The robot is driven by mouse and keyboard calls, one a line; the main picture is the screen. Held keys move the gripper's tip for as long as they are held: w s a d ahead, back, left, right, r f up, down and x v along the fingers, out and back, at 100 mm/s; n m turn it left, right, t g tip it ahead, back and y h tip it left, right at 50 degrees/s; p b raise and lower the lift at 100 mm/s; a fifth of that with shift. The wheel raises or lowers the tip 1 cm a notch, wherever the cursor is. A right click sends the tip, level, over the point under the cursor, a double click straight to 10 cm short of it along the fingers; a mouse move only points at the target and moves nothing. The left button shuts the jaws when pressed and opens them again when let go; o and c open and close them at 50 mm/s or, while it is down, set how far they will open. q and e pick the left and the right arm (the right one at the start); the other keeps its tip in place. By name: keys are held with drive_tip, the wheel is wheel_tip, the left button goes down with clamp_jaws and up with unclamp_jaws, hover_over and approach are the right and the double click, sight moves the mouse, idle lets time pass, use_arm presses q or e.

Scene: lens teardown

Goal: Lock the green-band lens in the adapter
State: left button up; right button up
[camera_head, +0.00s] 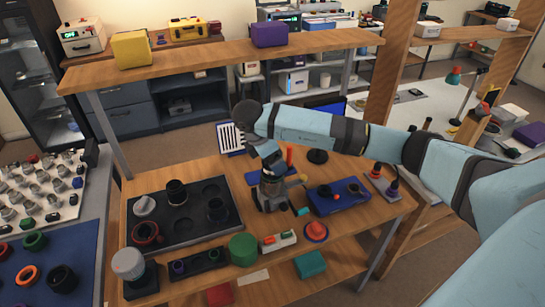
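I cannot pick out the green-band lens for certain. Dark lens parts (176,191) sit in the black tray (188,242). The adapter is not clearly identifiable; a blue block (325,204) with small dark round parts on top lies right of my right gripper. My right gripper (270,205) points down over the middle of the bench; its fingertips are too small and dark to read. My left gripper is out of view.
A red-ringed part (145,234) sits in the black tray. A wooden shelf (215,58) crosses above the bench's back.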

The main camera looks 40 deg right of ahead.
drive_tip(key=p+v, duration=0.1)
drive_tip(key=v, duration=1.3)
drive_tip(key=shift+p, duration=0.35)
drive_tip(key=shift+s+f, duration=0.1)
